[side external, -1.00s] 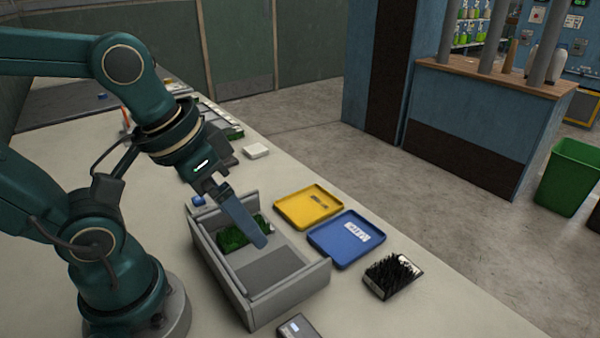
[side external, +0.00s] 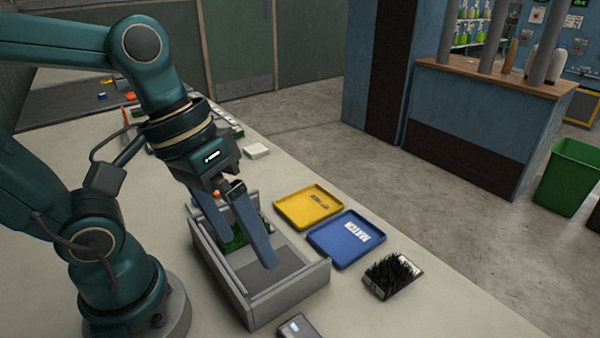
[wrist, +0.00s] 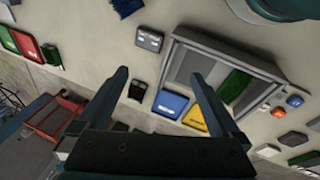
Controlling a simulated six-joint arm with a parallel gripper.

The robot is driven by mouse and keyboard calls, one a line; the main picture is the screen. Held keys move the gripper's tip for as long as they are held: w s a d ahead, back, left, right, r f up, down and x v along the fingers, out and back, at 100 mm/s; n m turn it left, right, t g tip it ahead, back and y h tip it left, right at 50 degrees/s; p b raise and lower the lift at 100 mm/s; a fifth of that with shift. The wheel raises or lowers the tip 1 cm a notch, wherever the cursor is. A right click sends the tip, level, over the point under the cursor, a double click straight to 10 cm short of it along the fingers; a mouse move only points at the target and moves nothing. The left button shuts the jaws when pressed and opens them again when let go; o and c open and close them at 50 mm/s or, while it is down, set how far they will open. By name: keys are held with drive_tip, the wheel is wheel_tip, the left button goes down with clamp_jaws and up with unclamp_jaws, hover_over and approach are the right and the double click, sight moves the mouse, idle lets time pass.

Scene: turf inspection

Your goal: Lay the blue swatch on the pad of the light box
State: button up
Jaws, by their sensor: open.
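The light box is a grey open-topped box (side external: 318,279), also in the wrist view (wrist: 178,42). A bare dark grey pad (side external: 268,271) lies in its near part; a green turf swatch (side external: 232,238) lies in its far part. My gripper (side external: 250,256) is over the box with its two blue-grey fingers apart and nothing between them; both fingers show in the wrist view (wrist: 161,82). A dark blue bristly patch, which looks like the blue swatch (wrist: 127,6), is at the top edge of the wrist view, left of the box. It is partly cut off there and outside the side view.
A yellow tray (side external: 308,207) and a blue tray (side external: 338,252) with a white label lie right of the box. A black bristly block (side external: 392,277) and a small grey device (side external: 298,327) are nearby. Red (wrist: 25,44) and green (wrist: 7,38) trays are farther left.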

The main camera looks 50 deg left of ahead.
drive_tip(key=d+f+n+g+h, duration=0.2)
drive_tip(key=d+g, duration=0.2)
drive_tip(key=d+f+n+g+h, duration=0.2)
drive_tip(key=d+g, duration=0.2)
drive_tip(key=s+d+f+n+g+h, duration=0.1)
drive_tip(key=d+f+n+g+h, duration=0.1)
drive_tip(key=d+g, duration=0.1)
drive_tip(key=shift+d+f+n+g+h, duration=0.3)
drive_tip(key=shift+d+f+g+h, duration=0.1)
drive_tip(key=shift+d, duration=0.3)
drive_tip(key=shift+s+f, duration=0.3)
drive_tip(key=shift+f, duration=2.45)
wheel_tip(320, 180, down, 2)
drive_tip(key=shift+f, duration=0.15)
drive_tip(key=shift+x, duration=1.5)
